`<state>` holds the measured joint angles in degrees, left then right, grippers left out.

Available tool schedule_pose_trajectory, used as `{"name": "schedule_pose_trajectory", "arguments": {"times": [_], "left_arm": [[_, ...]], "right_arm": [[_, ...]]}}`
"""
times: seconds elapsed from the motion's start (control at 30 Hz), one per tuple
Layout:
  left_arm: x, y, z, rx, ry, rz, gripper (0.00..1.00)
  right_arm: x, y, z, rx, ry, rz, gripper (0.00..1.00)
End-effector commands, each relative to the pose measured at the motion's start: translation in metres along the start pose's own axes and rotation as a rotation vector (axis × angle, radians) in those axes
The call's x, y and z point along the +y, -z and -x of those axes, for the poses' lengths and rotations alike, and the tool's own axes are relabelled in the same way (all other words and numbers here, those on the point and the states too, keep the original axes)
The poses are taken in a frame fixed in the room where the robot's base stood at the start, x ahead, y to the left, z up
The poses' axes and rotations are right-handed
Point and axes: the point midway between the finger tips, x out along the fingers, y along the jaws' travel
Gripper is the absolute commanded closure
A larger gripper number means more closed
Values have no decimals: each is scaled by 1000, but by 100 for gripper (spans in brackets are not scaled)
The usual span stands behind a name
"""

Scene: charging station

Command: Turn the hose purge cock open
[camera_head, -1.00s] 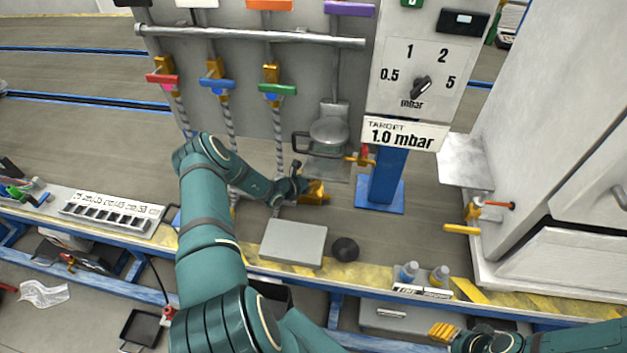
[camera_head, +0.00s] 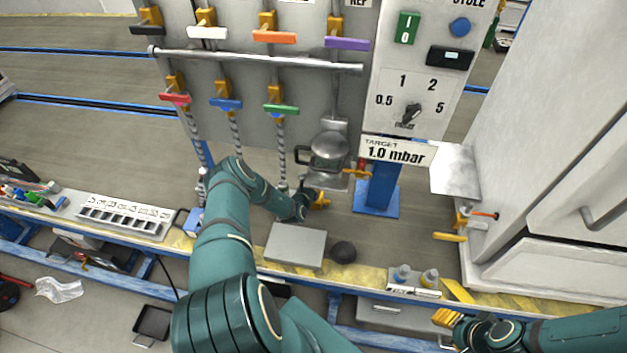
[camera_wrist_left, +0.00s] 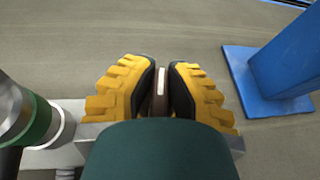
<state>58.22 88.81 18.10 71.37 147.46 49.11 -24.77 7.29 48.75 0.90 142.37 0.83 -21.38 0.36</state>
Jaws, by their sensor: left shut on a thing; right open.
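My left gripper (camera_head: 318,200) is low in front of the grey panel, right of the hose (camera_head: 282,150) hanging under the green-handled valve (camera_head: 281,108). In the left wrist view its yellow fingers (camera_wrist_left: 161,88) are closed on a thin dark piece with a pale stripe (camera_wrist_left: 161,80). This looks like the lever of the hose purge cock; the cock's body is hidden. A green and white round fitting (camera_wrist_left: 45,125) is left of the fingers. My right gripper (camera_head: 447,318) is open and empty near the front edge, below the bottles.
A grey box (camera_head: 296,245) and dark knob (camera_head: 343,252) sit on the bench in front of my left gripper. A round metal vessel (camera_head: 330,150) is above it. A blue post (camera_head: 378,188) stands to its right. A white cabinet (camera_head: 560,150) is at far right.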

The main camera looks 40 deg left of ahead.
Motion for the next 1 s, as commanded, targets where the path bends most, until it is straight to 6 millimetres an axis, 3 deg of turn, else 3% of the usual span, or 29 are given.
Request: {"name": "schedule_pose_trajectory", "arguments": {"times": [0.3, 0.87, 0.9, 0.97, 1.0], "left_arm": [[1, 3, 1, 6, -129, 56, 100], [3, 4, 1, 7, -161, 70, 100], [3, 4, 1, 7, -161, 70, 78], [2, 4, 1, 6, -161, 70, 57], [3, 4, 1, 6, -161, 69, 56]], "right_arm": [[-6, 5, 16, 9, 0, -3, 53], [-6, 5, 18, 8, 1, -2, 53], [-6, 5, 18, 9, 1, -2, 53], [-6, 5, 18, 9, 1, -2, 53], [-6, 5, 18, 9, 1, -2, 53]]}}
